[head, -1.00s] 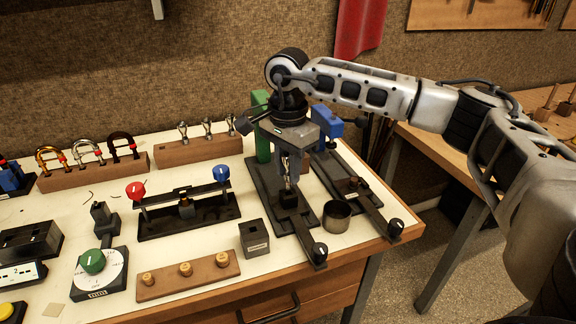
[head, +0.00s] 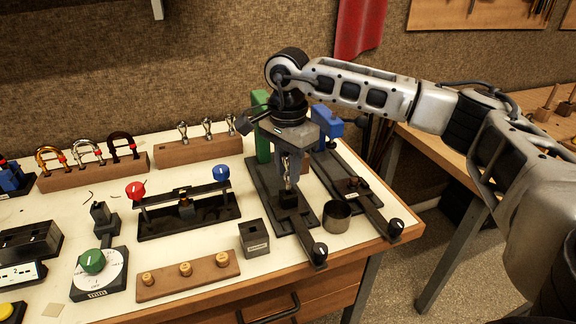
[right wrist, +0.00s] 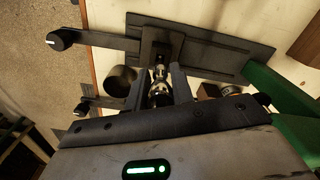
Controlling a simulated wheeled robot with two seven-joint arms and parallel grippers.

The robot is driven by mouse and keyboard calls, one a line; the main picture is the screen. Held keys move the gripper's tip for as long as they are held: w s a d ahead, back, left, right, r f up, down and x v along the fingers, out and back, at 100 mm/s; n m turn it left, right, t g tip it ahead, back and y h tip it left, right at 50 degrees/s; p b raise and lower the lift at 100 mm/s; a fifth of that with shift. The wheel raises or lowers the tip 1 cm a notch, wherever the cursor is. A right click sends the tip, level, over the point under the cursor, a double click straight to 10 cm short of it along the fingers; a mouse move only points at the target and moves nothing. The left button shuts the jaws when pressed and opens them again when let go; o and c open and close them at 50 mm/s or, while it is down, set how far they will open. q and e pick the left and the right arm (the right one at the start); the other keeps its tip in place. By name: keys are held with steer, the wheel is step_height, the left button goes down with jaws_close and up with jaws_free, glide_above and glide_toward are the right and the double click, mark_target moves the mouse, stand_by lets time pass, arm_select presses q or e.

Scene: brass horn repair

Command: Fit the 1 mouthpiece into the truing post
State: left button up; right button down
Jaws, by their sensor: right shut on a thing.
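My right gripper (head: 289,172) points down over the black truing post (head: 288,199), on the base plate with the green upright. Its fingers are shut on a silver mouthpiece (head: 288,185), which is roughly upright. The mouthpiece's lower end is at the top of the post; I cannot tell how deep it sits. In the right wrist view the mouthpiece (right wrist: 158,90) shows between the two fingers (right wrist: 160,95), beside the dark post (right wrist: 160,48). My left gripper is not in view.
A similar fixture with a blue upright (head: 327,121) stands close on the right. A dark round cup (head: 337,216) and a small black block (head: 254,238) flank the fixture's front. A wooden rack (head: 199,151) with silver mouthpieces stands behind left. The bench edge is near on the right.

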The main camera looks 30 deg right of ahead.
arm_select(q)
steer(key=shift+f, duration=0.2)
arm_select(e)
steer(key=shift+f, duration=0.2)
arm_select(q)
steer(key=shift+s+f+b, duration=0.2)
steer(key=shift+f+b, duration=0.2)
steer(key=shift+b, duration=0.05)
arm_select(e)
steer(key=shift+f, duration=0.4)
arm_select(q)
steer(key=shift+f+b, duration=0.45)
steer(key=shift+b, duration=0.45)
arm_select(e)
steer(key=shift+f, duration=1.25)
steer(key=c, duration=1.1)
jaws_free()
step_height(320, 180, up, 16)
steer(key=shift+r, duration=0.1)
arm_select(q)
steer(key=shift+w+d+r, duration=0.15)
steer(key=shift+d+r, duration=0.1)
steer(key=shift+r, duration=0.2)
